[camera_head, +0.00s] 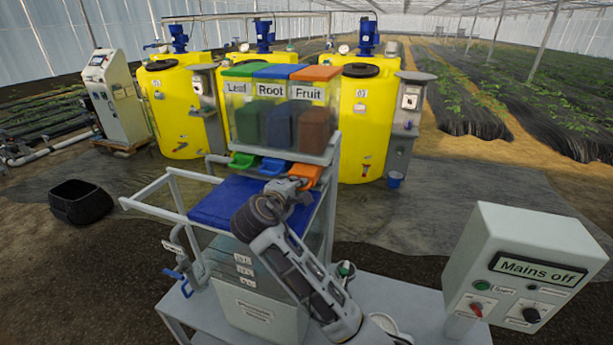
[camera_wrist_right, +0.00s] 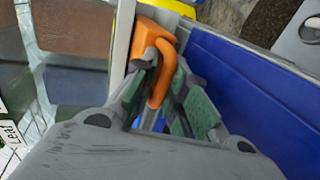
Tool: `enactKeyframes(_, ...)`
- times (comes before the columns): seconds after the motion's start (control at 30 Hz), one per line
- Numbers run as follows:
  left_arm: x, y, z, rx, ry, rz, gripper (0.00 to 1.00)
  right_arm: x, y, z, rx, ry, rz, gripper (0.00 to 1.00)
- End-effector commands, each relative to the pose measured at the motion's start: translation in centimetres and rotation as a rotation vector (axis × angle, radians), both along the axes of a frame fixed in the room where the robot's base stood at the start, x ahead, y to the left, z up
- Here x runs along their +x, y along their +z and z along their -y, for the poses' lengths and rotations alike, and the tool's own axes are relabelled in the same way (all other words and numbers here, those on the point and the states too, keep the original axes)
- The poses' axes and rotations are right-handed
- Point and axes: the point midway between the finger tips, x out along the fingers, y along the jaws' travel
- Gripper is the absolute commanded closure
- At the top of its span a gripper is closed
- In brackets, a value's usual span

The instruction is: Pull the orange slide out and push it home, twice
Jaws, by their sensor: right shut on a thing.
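The orange slide (camera_head: 306,173) is at the right end of a row of three coloured slides under the bin labelled Fruit. In the right wrist view its orange handle (camera_wrist_right: 160,75) is a loop that sits between my right gripper's fingers. My right gripper (camera_head: 297,188) is shut on this handle. In the right wrist view the green finger pads (camera_wrist_right: 163,97) lie on both sides of the handle. The arm hides part of the slide in the head view. My left gripper is not in view.
Beside it are the blue slide (camera_head: 273,166) and the green slide (camera_head: 243,160). A blue tray surface (camera_head: 215,203) lies below the slides. The Mains off box (camera_head: 530,270) stands at the right. Yellow tanks (camera_head: 185,110) stand behind.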

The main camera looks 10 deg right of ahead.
Motion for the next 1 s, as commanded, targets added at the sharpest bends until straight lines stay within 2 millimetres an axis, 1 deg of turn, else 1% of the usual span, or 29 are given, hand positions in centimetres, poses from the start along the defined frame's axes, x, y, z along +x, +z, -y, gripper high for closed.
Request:
enactKeyframes(0.03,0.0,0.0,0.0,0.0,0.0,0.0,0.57,-0.3,-1.0,-0.1,-0.001,-0.002,-0.021,1.0)
enactKeyframes(0.6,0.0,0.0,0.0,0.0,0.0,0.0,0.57,-2.3,-1.0,-1.3,0.0,-0.001,-0.021,1.0)
enactKeyframes(1.0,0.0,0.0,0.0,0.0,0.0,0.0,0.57,-2.1,-1.0,-1.1,-0.001,-0.003,-0.021,1.0)
